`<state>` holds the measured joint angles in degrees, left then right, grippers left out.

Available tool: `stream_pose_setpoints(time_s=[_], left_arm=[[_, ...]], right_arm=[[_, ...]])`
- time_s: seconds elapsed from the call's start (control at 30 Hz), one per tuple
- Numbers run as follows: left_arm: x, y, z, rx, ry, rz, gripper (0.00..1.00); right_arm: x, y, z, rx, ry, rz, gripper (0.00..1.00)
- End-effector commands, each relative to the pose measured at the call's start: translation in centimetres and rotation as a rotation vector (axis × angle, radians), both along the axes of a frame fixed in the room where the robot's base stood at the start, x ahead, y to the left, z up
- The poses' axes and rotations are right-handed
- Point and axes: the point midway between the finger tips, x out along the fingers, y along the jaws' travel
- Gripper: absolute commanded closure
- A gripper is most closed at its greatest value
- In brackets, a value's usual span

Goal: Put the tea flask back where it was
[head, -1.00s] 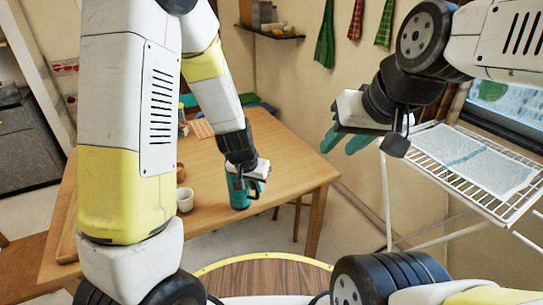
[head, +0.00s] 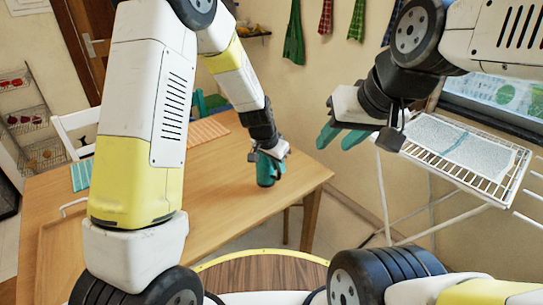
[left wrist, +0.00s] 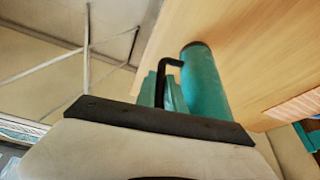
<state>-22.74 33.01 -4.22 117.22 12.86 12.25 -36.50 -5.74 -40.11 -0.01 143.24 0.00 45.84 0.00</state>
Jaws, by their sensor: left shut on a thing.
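The tea flask (head: 266,174) is a teal cylinder, seen over the right part of the wooden table (head: 215,200). My left gripper (head: 271,160) is shut on it at its upper part and covers much of it. In the left wrist view the flask (left wrist: 207,85) shows beside the teal fingers (left wrist: 165,92), with the table surface behind it. I cannot tell whether its base touches the table. My right gripper (head: 340,137) is open and empty, in the air right of the table.
An orange striped mat (head: 207,132) and a teal striped mat (head: 81,175) lie on the table. A wooden tray (head: 65,240) is at its left front, partly behind my arm. A drying rack (head: 470,165) with a cloth stands at the right. The table's middle looks clear.

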Motion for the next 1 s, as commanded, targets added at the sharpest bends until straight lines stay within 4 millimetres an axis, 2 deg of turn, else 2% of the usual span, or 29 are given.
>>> stream_pose_setpoints(time_s=[0.03, 0.1, 0.3, 0.37, 0.63, 1.0], left_arm=[[1.3, 0.3, -0.1, -0.001, -0.003, 0.004, 1.00], [2.6, 0.7, -0.2, -0.001, -0.003, 0.003, 1.00], [4.5, 1.1, -0.4, -0.001, -0.003, 0.001, 1.00], [4.5, 1.1, -0.6, -0.001, -0.002, 0.000, 1.00], [4.5, 1.1, -3.8, 0.000, -0.001, 0.000, 1.00], [4.5, 1.1, -4.2, 0.000, -0.001, 0.000, 1.00]], right_arm=[[0.0, 0.0, 0.0, 0.000, 0.000, 0.000, 0.63], [0.0, 0.0, 0.0, 0.000, 0.000, 0.000, 0.63], [0.0, 0.0, 0.0, 0.000, 0.000, 0.000, 0.63], [0.0, 0.0, 0.0, 0.000, 0.000, 0.000, 0.63], [0.0, 0.0, 0.0, 0.000, 0.000, 0.000, 0.63], [0.0, 0.0, 0.0, 0.000, 0.000, 0.000, 0.63]])
